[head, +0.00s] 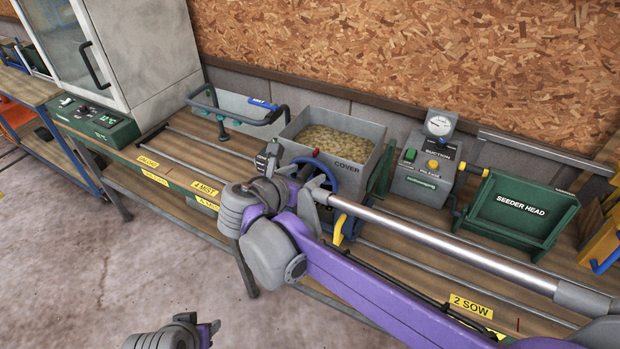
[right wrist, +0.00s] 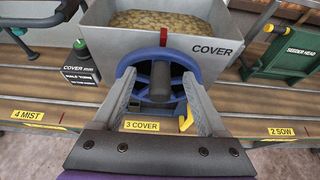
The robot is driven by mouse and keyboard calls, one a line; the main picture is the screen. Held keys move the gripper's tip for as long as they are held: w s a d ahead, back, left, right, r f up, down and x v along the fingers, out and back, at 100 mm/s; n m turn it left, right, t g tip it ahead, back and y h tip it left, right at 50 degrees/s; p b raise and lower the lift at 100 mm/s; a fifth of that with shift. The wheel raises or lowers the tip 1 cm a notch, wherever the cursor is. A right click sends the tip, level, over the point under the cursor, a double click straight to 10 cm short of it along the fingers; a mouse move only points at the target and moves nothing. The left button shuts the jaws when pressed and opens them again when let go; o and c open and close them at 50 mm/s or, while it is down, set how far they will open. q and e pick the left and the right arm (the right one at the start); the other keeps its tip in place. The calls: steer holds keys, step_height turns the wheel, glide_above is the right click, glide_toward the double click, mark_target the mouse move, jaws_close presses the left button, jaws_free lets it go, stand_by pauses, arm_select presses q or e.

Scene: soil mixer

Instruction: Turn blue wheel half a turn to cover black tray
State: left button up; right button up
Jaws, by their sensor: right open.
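The blue wheel (right wrist: 158,72) is upright on the front of the grey COVER hopper (right wrist: 205,45). In the head view the wheel (head: 349,172) is partly hidden by my right gripper (head: 302,172). My right gripper (right wrist: 158,90) is open, its fingers either side of the wheel's lower part; contact cannot be told. A dark shape shows below the wheel, but I cannot identify it as the black tray.
The hopper holds tan granules (head: 335,141). A suction box with a gauge (head: 425,165) and the green SEEDER HEAD tray (head: 520,213) stand to its right. A yellow handle (head: 341,229) is below the wheel.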

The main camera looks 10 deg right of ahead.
mark_target(329, 190)
jaws_close()
arm_select(q)
steer(key=shift+s+f, duration=0.1)
steer(key=shift+f, duration=0.05)
arm_select(e)
steer(key=shift+s+d+f, duration=0.25)
steer(key=shift+s+d, duration=0.4)
steer(key=shift+d, duration=0.2)
arm_select(q)
steer(key=shift+s+f+b, duration=0.2)
steer(key=shift+f+b, duration=0.25)
steer(key=shift+f, duration=0.05)
arm_select(e)
steer(key=shift+s+d+f, duration=0.55)
steer(key=shift+d+f, duration=0.15)
steer(key=shift+s+d+f+b, duration=0.2)
steer(key=shift+f+b, duration=0.1)
steer(key=shift+f, duration=0.2)
steer(key=shift+s+d+f+b, duration=0.1)
steer(key=shift+d+f+b, duration=0.15)
steer(key=shift+f, duration=0.25)
arm_select(q)
steer(key=shift+s+f, duration=0.25)
steer(key=shift+f, duration=0.45)
arm_select(e)
steer(key=shift+a, duration=0.1)
